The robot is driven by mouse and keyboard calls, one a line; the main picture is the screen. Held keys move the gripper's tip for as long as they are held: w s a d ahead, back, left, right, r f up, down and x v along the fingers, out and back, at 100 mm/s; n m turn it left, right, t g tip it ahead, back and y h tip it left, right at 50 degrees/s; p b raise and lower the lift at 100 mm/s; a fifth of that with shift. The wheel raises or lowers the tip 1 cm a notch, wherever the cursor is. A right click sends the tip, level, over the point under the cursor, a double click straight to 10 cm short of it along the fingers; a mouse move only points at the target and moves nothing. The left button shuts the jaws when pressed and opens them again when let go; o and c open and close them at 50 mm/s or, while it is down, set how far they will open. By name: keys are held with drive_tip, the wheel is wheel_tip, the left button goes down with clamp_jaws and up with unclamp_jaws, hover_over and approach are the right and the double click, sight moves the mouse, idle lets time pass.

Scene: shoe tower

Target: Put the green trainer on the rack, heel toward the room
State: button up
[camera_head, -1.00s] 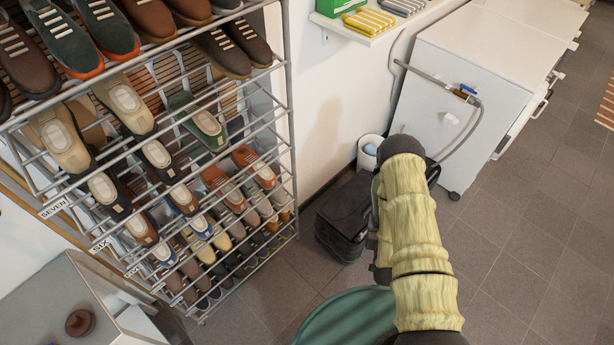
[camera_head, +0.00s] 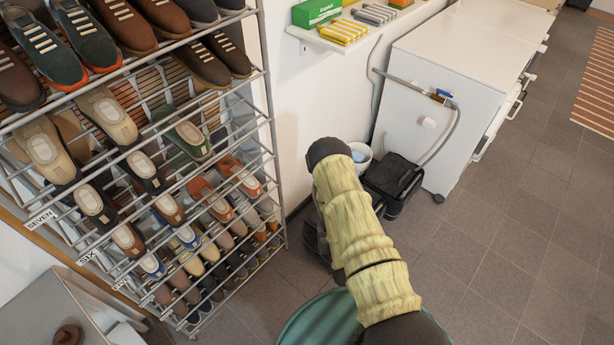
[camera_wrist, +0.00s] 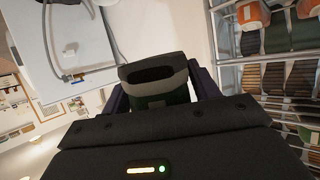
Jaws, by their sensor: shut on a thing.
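The held green trainer (camera_wrist: 160,88) shows in the wrist view as a dark green shoe with a grey collar and a dark opening facing the camera. My gripper (camera_wrist: 160,95) is shut on it, with one finger on each side. The rest of the shoe is hidden. The shoe rack (camera_head: 271,120) stands at the left in the head view, its metal tiers filled with many pairs. In the wrist view the rack (camera_wrist: 228,50) is at the right, apart from the held trainer. In the head view my arm hides the gripper and the trainer.
A small shelf (camera_head: 335,46) with boxes is on the wall. A white appliance (camera_head: 420,110), a black bag (camera_head: 392,182) and a white bin (camera_head: 360,157) stand beyond my arm. A grey cabinet (camera_head: 35,312) is at the lower left.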

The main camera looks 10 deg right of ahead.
drive_tip(key=w+r+b, duration=0.1)
drive_tip(key=w+a+r+n+y+b, duration=0.1)
drive_tip(key=w+r, duration=0.1)
drive_tip(key=w+a+r+y+b, duration=0.1)
drive_tip(key=w+r, duration=0.1)
drive_tip(key=shift+a+r+n, duration=0.1)
drive_tip(key=shift+a+n, duration=0.15)
drive_tip(key=shift+n, duration=0.15)
drive_tip(key=a+r+n+g+y+b, duration=0.1)
drive_tip(key=a+r+n+y+b, duration=0.1)
drive_tip(key=r, duration=0.6)
drive_tip(key=s+a+r+n+y+b, duration=0.1)
drive_tip(key=r+n+y+b, duration=0.3)
drive_tip(key=r, duration=0.4)
drive_tip(key=shift+s+a+r+n+g+y+b, duration=0.15)
drive_tip(key=shift+s+a+n+g+y+b, duration=0.25)
drive_tip(key=shift+y, duration=0.7)
drive_tip(key=shift+w+a, duration=0.1)
drive_tip(key=shift+w, duration=0.05)
